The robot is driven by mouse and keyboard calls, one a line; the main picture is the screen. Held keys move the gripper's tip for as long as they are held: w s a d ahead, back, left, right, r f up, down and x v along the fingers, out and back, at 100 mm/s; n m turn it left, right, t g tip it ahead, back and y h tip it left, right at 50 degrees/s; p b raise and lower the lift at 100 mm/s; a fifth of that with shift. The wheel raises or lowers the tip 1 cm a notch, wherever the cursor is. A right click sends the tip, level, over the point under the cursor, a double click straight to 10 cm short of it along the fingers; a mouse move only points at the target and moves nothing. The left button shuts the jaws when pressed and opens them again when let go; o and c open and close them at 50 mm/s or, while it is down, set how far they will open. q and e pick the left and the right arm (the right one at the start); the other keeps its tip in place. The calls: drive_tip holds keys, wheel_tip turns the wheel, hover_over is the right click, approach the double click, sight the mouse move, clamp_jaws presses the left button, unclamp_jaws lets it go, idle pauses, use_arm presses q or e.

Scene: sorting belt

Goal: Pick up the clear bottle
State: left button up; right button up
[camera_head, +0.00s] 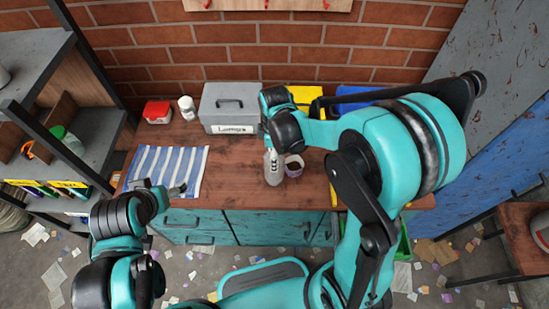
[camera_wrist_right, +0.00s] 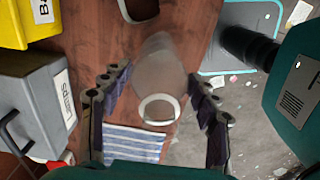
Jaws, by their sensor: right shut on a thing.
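The clear bottle (camera_head: 274,170) is greyish and looks upright near the front middle of the wooden table. My left gripper (camera_head: 164,187) is open and empty at the table's front left, by the striped cloth.
A mug (camera_head: 294,166) stands close to the bottle's right. A grey labelled box (camera_head: 230,106), a white bottle (camera_head: 187,108), a red box (camera_head: 157,112) and a yellow bin (camera_head: 306,97) line the back. The striped cloth (camera_head: 168,169) lies left; table between is clear.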

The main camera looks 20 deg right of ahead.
wheel_tip(320, 180, up, 2)
drive_tip(key=shift+r+p, duration=0.2)
drive_tip(key=shift+p, duration=0.15)
drive_tip(key=s+d+r+p, duration=0.3)
drive_tip(key=s+d+r, duration=0.4)
drive_tip(key=s+d, duration=0.1)
drive_tip(key=shift+s+r+p, duration=0.25)
drive_tip(key=shift+s+p, duration=0.05)
drive_tip(key=shift+p, duration=0.1)
drive_tip(key=shift+s, duration=0.1)
